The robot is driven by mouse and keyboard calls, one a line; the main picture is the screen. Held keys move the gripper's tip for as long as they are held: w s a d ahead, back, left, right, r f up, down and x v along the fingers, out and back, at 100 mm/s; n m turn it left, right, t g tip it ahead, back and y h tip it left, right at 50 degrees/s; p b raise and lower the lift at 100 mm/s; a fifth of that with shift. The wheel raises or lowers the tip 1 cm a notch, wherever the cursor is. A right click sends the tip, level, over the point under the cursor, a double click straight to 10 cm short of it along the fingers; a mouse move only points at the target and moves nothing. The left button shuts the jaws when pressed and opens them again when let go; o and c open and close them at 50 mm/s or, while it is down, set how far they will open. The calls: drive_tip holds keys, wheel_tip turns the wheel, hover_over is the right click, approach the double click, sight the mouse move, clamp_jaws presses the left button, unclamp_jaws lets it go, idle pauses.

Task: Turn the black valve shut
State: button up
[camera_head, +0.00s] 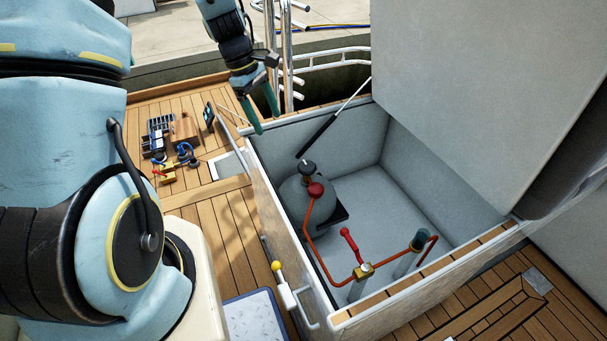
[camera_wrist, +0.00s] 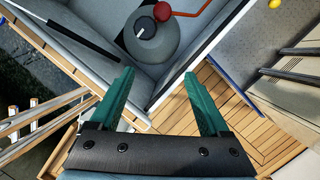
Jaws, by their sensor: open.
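The black valve (camera_head: 308,166) is a round knob on top of a grey gas bottle (camera_head: 296,196) inside the open locker. In the wrist view the black valve (camera_wrist: 146,25) shows a white mark on its top and sits beyond the fingertips, near the upper edge. My gripper (camera_head: 265,120) is open and empty, above the locker's far left corner, apart from the valve and to its upper left. In the wrist view my gripper (camera_wrist: 158,73) has its two green fingers spread, with nothing between them.
A red knob (camera_head: 316,190) sits beside the black valve, joined to an orange hose. A red lever (camera_head: 350,240) stands farther right. A black lid strut (camera_head: 318,135) slants over the locker near the bottle. The raised lid (camera_head: 470,90) blocks the right. Tools (camera_head: 175,155) lie on the deck.

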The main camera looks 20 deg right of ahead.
sight(306, 165)
drive_tip(key=shift+o, duration=1.4)
drive_tip(key=d+f+n+g+b, duration=0.1)
drive_tip(key=d+f+n, duration=0.1)
drive_tip(key=d+f, duration=0.4)
drive_tip(key=shift+s+f+h, duration=0.2)
drive_tip(key=shift+s+h, duration=0.05)
drive_tip(key=shift+h, duration=0.15)
drive_tip(key=x, duration=1)
drive_tip(key=shift+f+b, duration=0.1)
drive_tip(key=shift+b, duration=0.2)
drive_tip(key=shift+c, duration=0.4)
drive_tip(key=c, duration=1.2)
